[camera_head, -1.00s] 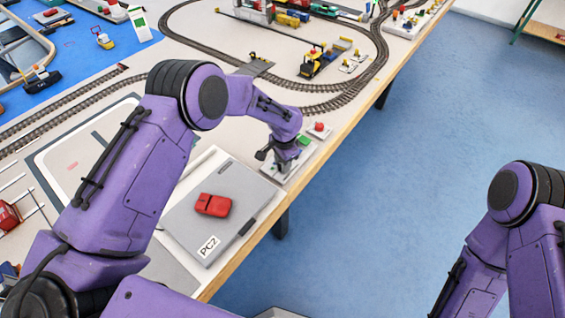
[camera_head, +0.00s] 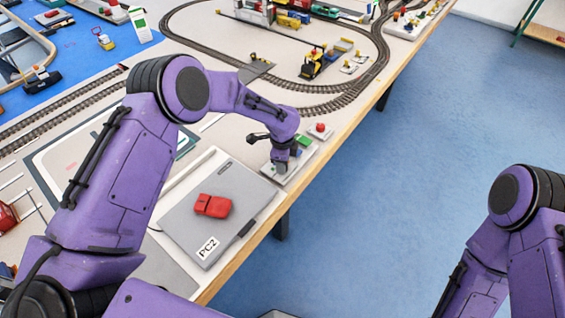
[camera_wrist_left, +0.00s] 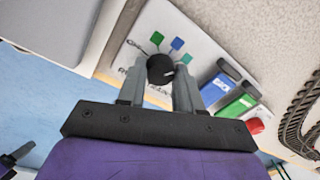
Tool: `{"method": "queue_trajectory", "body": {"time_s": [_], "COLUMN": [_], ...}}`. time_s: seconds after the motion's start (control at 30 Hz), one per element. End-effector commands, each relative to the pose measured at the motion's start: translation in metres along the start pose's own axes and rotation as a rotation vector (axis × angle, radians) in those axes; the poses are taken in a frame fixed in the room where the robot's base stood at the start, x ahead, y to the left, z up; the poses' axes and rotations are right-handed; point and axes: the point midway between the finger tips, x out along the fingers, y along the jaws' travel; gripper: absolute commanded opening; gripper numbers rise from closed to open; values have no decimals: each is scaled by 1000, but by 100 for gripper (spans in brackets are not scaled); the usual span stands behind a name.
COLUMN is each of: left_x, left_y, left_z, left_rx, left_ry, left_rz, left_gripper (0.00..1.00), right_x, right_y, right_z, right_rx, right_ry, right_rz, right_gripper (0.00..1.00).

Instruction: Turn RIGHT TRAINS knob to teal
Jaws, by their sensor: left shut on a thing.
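The black round knob (camera_wrist_left: 160,69) is on a white panel (camera_wrist_left: 190,28) in the left wrist view. Its printed label is partly hidden by my fingers. Small coloured marks sit around it: a green one (camera_wrist_left: 157,38), a blue one (camera_wrist_left: 178,43) and a blue-green one (camera_wrist_left: 187,58). I cannot clearly read which mark the knob points to. My left gripper (camera_wrist_left: 160,80) has one finger on each side of the knob and is shut on it. In the head view my left gripper (camera_head: 281,160) is down at the panel, hiding the knob.
A grey laptop (camera_head: 185,222) with a red object (camera_head: 213,206) lies nearer. Train track (camera_head: 345,100) runs behind. The table edge (camera_head: 322,165) is close on the right.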

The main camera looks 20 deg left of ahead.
Motion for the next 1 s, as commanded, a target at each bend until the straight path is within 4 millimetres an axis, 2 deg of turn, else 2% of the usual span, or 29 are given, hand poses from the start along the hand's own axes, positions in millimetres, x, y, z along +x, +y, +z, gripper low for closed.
{"method": "queue_trajectory", "body": {"time_s": [0.67, 0.7, 0.77, 1.0], "left_x": [1, 1, 1, 1], "left_y": [2, 2, 2, 1], "left_z": [-2, -2, -1, -1], "left_rx": [63, 63, 63, 62], "left_ry": [6, 6, 5, 4], "left_rz": [3, 4, 3, 2], "left_gripper": [4, 41, 60, 60], "right_x": [1, 1, 1, 1], "right_y": [0, 0, 0, 0], "right_z": [0, 0, 0, 0], "right_rx": [0, 0, 0, 0], "right_ry": [0, 0, 0, 0], "right_rz": [0, 0, 0, 0], "right_gripper": [43, 43, 43, 43]}}
